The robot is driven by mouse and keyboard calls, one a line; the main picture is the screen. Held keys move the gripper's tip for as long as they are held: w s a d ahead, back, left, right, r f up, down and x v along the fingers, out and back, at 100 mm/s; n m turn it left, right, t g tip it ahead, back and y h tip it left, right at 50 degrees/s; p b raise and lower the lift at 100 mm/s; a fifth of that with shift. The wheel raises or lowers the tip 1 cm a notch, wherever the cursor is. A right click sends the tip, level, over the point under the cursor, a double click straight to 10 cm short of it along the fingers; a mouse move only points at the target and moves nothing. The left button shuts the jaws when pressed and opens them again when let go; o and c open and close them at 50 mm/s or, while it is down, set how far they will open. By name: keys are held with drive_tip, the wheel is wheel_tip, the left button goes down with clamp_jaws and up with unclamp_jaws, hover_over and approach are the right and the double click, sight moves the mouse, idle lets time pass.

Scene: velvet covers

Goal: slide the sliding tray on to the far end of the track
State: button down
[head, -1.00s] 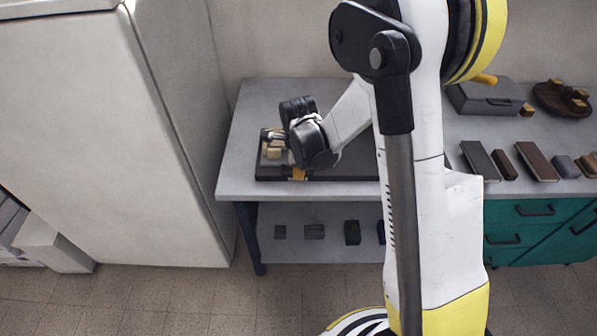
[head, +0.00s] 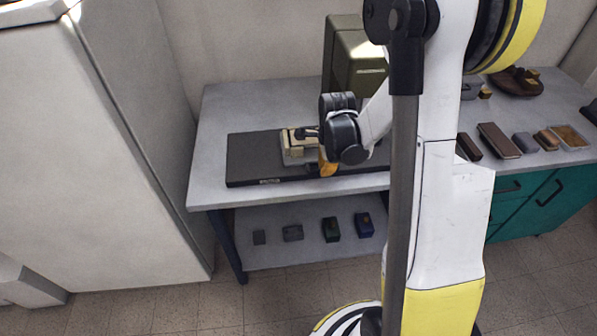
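The track is a long dark grey base (head: 254,158) lying on the bench top. The sliding tray (head: 289,157), a pale grey plate with a cream block (head: 297,143) on it, sits part-way along the track. Bare dark track shows to its left. My gripper (head: 313,147) is at the tray's right side, with a dark finger over the cream block and an orange part low by the front edge. It is too small to tell whether the fingers are closed on the block. My arm hides the track's right end.
The grey bench (head: 225,112) has free room left of and behind the track. An olive cabinet (head: 357,70) stands behind my gripper. Several small boxes and blocks lie to the right, including a brown one (head: 499,141). A tall pale cabinet (head: 110,130) stands left of the bench.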

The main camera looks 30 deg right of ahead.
sight(376, 167)
drive_tip(key=s+d, duration=0.1)
drive_tip(key=d, duration=0.4)
drive_tip(key=s+d, duration=0.2)
drive_tip(key=d, duration=0.3)
drive_tip(key=s+d, duration=0.2)
drive_tip(key=d, duration=0.3)
drive_tip(key=shift+d+b, duration=0.15)
drive_tip(key=shift+b, duration=0.2)
drive_tip(key=c, duration=1.8)
unclamp_jaws()
drive_tip(key=shift+d+f, duration=0.1)
drive_tip(key=shift+d, duration=0.05)
drive_tip(key=shift+o, duration=0.2)
wheel_tip(376, 167, up, 12)
drive_tip(key=s, duration=0.2)
drive_tip(key=shift+a, duration=0.4)
